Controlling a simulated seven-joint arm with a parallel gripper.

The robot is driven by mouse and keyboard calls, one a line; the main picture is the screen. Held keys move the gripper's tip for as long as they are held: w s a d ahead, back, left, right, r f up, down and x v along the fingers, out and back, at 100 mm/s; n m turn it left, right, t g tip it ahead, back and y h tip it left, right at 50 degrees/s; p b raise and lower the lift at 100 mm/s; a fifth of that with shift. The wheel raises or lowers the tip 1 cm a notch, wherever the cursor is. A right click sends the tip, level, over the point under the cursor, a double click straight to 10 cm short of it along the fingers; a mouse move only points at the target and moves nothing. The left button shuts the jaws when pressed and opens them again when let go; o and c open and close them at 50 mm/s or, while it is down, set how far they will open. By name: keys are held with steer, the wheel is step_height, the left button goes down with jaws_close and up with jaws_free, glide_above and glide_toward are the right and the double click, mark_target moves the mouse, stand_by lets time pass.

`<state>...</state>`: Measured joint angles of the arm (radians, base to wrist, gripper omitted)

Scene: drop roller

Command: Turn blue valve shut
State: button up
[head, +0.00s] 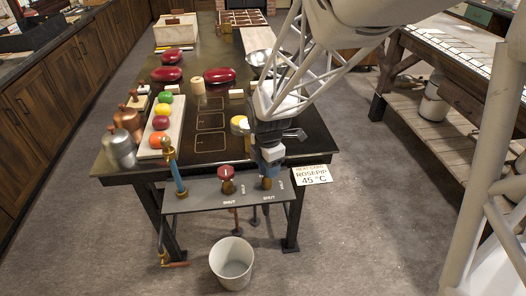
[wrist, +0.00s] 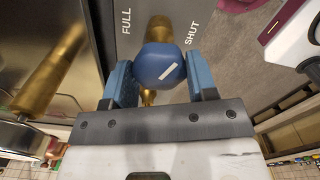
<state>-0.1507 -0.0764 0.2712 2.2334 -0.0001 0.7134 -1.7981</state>
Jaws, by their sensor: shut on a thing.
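The blue valve knob (wrist: 155,62) is in the middle of the wrist view, on a brass stem. A short white mark on its top runs slantwise, its upper end towards the right. The word SHUT is printed to the knob's upper right and FULL to its upper left. My gripper (wrist: 161,76) is shut on the knob, one blue finger on each side. In the head view my gripper (head: 269,160) is over the right end of the grey valve panel (head: 203,197). There the fingers mostly hide the blue knob; brass shows below them.
A red-knobbed valve (head: 227,172) stands left of my gripper on the panel, and a blue and brass upright (head: 177,175) at its left end. A white bucket (head: 231,262) stands on the floor below. A sign (head: 312,175) reading 45 °C is close on the right.

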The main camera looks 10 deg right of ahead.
steer(key=m, duration=0.6)
steer(key=shift+m, duration=0.3)
steer(key=m, duration=0.6)
steer(key=shift+m, duration=0.4)
steer(key=o, duration=0.9)
steer(key=shift+r, duration=3.95)
